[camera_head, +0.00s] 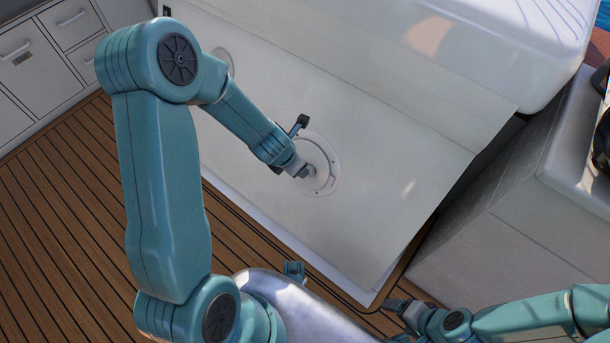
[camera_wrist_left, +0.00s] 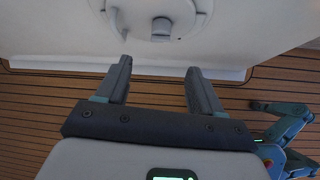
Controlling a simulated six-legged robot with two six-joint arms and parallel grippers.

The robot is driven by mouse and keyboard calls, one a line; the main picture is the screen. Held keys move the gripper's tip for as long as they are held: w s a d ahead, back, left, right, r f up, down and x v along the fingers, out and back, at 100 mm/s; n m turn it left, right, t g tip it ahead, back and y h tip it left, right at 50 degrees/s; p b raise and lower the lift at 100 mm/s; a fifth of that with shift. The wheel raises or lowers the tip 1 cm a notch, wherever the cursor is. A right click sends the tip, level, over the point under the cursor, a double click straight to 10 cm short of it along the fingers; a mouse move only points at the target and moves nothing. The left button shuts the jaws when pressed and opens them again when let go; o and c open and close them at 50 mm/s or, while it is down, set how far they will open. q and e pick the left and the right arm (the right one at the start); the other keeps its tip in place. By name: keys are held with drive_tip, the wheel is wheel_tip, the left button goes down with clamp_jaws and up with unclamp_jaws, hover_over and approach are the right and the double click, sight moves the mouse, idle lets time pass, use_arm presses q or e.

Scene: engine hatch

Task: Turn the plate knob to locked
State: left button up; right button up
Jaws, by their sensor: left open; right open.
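The round white plate (camera_head: 328,160) is set in a pale hatch panel in the head view, partly behind my left arm. In the left wrist view the plate (camera_wrist_left: 190,22) is at the top, cut off by the frame, with its small grey knob (camera_wrist_left: 161,27) near the middle. My left gripper (camera_wrist_left: 158,67) is open and empty, its two fingers pointing toward the plate, apart on either side of the knob's line in the picture. No contact with the knob shows. My right gripper (camera_head: 393,321) is open and empty, low in the head view, away from the plate.
The pale hatch panel (camera_head: 400,180) is flat around the plate. A second round fitting (camera_head: 222,60) shows partly behind my left arm. White drawers (camera_head: 75,22) stand at the upper left, a white cabinet (camera_head: 500,235) at the right. Wooden decking (camera_head: 50,230) lies open on the left.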

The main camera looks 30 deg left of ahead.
use_arm(q)
drive_tip(key=b+x, duration=0.4)
drive_tip(key=x, duration=1)
drive_tip(key=shift+b, duration=0.3)
drive_tip(key=c, duration=1)
